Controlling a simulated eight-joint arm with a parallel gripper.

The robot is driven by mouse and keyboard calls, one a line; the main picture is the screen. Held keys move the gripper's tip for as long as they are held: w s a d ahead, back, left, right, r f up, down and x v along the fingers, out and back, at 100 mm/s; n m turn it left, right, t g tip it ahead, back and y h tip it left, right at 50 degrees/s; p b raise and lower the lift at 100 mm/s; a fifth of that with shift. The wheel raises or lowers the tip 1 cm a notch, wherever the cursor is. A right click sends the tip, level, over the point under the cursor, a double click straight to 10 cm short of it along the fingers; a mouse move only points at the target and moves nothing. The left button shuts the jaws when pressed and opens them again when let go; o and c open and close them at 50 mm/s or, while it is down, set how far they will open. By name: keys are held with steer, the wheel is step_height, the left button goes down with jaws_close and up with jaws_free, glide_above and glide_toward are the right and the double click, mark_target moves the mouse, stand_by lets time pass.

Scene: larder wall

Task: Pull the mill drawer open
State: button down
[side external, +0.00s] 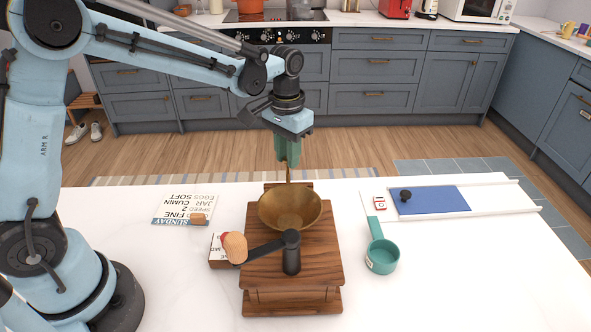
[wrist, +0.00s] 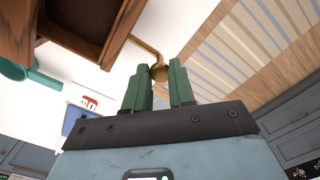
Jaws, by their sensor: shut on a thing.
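The wooden mill (side external: 292,262) stands upright on the white worktop, with a brass bowl (side external: 290,208) and a crank on top. Its drawer (wrist: 82,22) is on the far side; in the wrist view it stands out from the mill body (wrist: 15,28), with its dark hollow inside showing. A brass handle (wrist: 143,45) with a round knob runs from the drawer front. My gripper (side external: 287,162) points down behind the bowl, its green fingers shut on the knob. The bowl hides most of the drawer in the side view.
A printed card (side external: 184,208) and another box lie left. The worktop's far edge is close behind the mill.

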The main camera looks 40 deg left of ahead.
steer(key=c, duration=1)
jaws_free()
steer(key=shift+o, duration=0.2)
step_height(320, 180, up, 12)
steer(key=shift+r, duration=0.1)
steer(key=s+a+f+t, duration=0.1)
steer(key=s+f+t, duration=0.2)
steer(key=s, duration=0.4)
steer(key=s+a+f+t, duration=0.1)
steer(key=s+f+t, duration=0.2)
steer(key=s, duration=0.5)
steer(key=shift+a+t, duration=0.25)
steer(key=shift+t, duration=0.35)
